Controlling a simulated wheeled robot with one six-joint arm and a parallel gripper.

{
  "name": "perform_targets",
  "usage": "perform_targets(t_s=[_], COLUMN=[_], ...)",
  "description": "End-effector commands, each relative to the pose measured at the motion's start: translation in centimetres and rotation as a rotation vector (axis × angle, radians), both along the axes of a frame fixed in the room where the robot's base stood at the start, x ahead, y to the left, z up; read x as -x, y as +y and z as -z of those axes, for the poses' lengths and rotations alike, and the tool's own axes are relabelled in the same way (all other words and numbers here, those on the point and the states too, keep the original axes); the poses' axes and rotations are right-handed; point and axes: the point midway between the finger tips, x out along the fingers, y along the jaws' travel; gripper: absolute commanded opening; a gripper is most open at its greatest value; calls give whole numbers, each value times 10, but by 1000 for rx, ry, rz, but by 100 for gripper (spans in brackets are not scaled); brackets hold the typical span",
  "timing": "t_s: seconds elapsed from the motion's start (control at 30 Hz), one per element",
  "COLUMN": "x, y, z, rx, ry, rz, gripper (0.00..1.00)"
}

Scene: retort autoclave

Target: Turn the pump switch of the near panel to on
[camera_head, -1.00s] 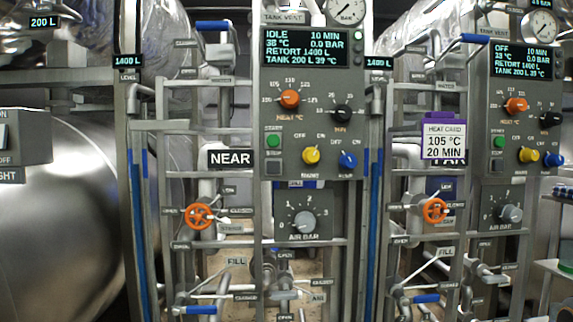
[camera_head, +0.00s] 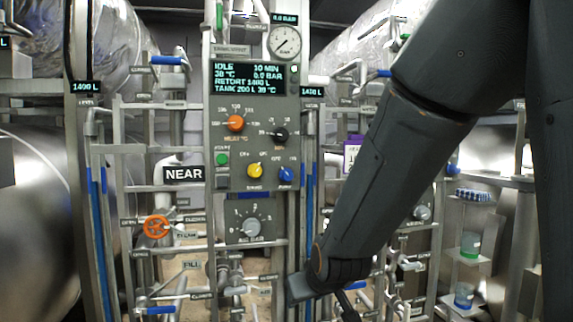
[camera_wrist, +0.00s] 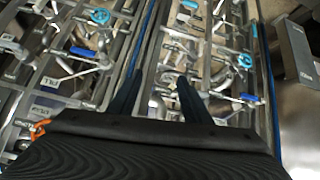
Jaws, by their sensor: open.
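The near panel (camera_head: 212,110) is a grey box left of centre in the head view, with a lit screen reading IDLE. Its lower row has a green button, a yellow knob (camera_head: 255,170) and a blue knob (camera_head: 286,175) at the right. The blue knob seems to be the pump switch, but its label is too small to read; its pointer setting is unclear. My gripper (camera_head: 325,294) is below and right of the panel, apart from the knobs. In the wrist view my gripper (camera_wrist: 157,95) has its two dark fingers spread, with nothing held between them; pipes lie beyond.
A NEAR sign (camera_head: 184,174) and an orange handwheel (camera_head: 157,227) are left of the panel. A grey air dial (camera_head: 251,229) is below it. Pipes, frame posts and blue-handled valves (camera_wrist: 82,52) surround my gripper. My arm hides much of the far panel.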

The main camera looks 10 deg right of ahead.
Motion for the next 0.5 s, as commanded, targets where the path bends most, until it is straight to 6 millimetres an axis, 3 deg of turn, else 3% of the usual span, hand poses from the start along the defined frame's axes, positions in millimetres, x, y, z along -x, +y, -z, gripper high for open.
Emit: perform_targets(t_s=[0.03,0.1,0.23,0.3,0.4,0.5], x=[-19,-45,-73,-80,-85,-87], y=[0,0,1,0,0,0], z=[-41,-90,-173,-206,-239,-254], rx=[11,34,76,94,114,124], ry=[-114,-279,-535,-636,-736,-785], rz=[-6,-25,-44,-50,-53,-53], gripper=[44,44,44,44,44,44])
